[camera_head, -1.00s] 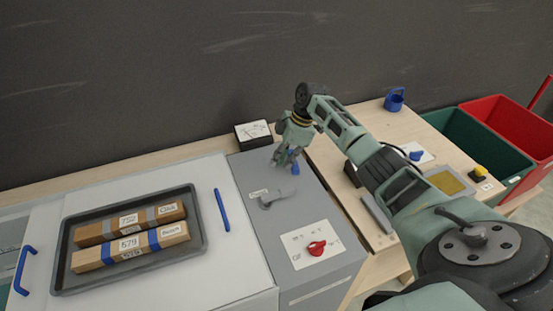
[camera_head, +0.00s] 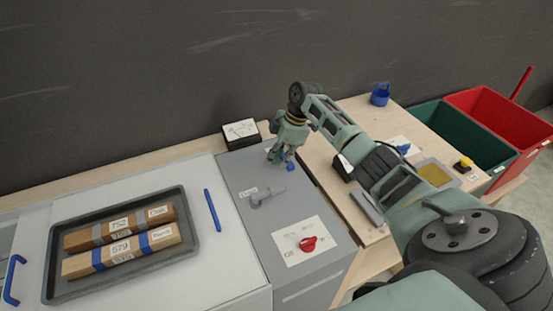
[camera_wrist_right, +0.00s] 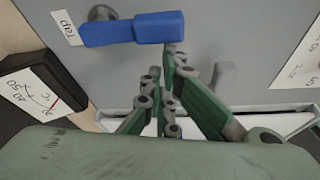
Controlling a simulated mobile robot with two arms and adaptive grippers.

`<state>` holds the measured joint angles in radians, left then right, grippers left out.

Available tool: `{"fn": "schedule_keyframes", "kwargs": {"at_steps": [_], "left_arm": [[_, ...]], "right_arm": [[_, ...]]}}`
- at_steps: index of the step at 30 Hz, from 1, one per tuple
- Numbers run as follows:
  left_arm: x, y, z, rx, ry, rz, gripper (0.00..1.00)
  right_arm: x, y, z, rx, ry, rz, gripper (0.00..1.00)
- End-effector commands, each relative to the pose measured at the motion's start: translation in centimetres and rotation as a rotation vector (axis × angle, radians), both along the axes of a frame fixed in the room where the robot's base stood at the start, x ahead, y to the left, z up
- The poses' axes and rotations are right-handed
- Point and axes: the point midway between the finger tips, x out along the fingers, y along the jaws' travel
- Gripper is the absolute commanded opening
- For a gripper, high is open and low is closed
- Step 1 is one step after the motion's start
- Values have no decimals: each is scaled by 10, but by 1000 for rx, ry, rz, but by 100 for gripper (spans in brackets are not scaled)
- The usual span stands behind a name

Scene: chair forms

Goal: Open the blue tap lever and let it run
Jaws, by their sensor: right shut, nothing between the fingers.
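The blue tap lever (camera_wrist_right: 128,31) lies across the top of the right wrist view, beside a label reading "Tap" (camera_wrist_right: 68,29) and a dark round pivot (camera_wrist_right: 102,13). In the head view only a small blue part of the lever (camera_head: 291,167) shows below my right gripper (camera_head: 279,159); the gripper hides the rest. In the wrist view my right gripper (camera_wrist_right: 172,58) is shut and empty, its tips close to the lever's right end. I cannot tell whether they touch it. A grey spout (camera_head: 268,197) sticks out on the grey unit. My left gripper is not in view.
The grey unit (camera_head: 243,170) also carries a red knob (camera_head: 309,243) and a black-framed gauge (camera_head: 241,132) stands behind. A dark tray (camera_head: 190,240) with two labelled bars is on the left. Green (camera_head: 445,130) and red (camera_head: 505,112) bins stand at right.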

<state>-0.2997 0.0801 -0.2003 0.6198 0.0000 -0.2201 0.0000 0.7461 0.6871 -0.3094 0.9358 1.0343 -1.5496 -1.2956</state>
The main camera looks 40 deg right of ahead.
Motion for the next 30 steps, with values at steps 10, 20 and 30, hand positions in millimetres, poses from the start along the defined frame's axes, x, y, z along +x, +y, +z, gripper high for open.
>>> {"fn": "schedule_keyframes", "kwargs": {"at_steps": [10, 20, 30], "left_arm": [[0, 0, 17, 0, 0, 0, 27], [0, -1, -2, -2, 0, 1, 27], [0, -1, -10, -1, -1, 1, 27]], "right_arm": [[7, 28, 4, 2, 0, 0, 0], [6, 20, 55, -3, -5, -7, 0], [2, 9, 93, 0, 0, -5, 0]]}}
